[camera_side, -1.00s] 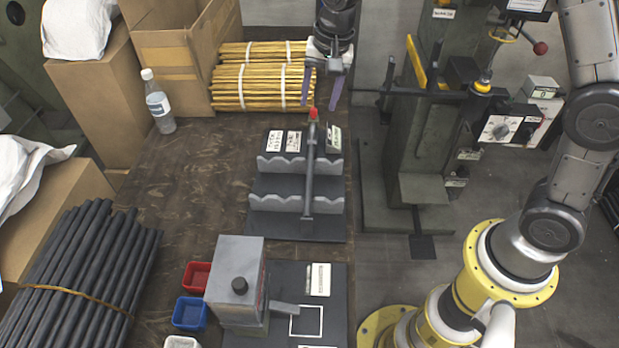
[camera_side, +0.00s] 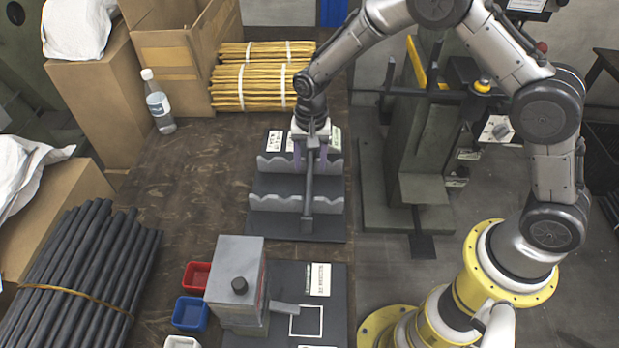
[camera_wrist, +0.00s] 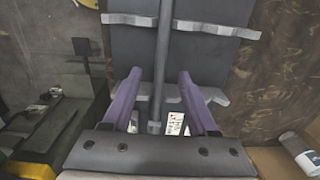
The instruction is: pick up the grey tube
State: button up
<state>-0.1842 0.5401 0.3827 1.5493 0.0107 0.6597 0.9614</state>
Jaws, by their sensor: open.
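The grey tube (camera_side: 308,188) lies across the two wavy grey racks of a dark stand (camera_side: 270,226) on the bench. In the wrist view the tube (camera_wrist: 162,55) runs up the middle of the picture. My gripper (camera_side: 312,160) is over the far end of the tube, pointing down. Its two purple fingers are apart, one on each side of the tube; in the wrist view the gripper (camera_wrist: 158,80) shows a gap to the tube on both sides.
A grey press block (camera_side: 235,285) stands near the front, with a red bin (camera_side: 196,275) and a blue bin (camera_side: 190,313) beside it. Bundled dark tubes (camera_side: 85,270) lie at left. A green machine is at right.

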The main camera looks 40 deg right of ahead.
aim_at(309, 178)
notch_tip(309, 178, down, 5)
jog(key=shift+w+f, duration=0.1)
jog(key=shift+w, duration=0.05)
grip_shut()
dwell(0.4)
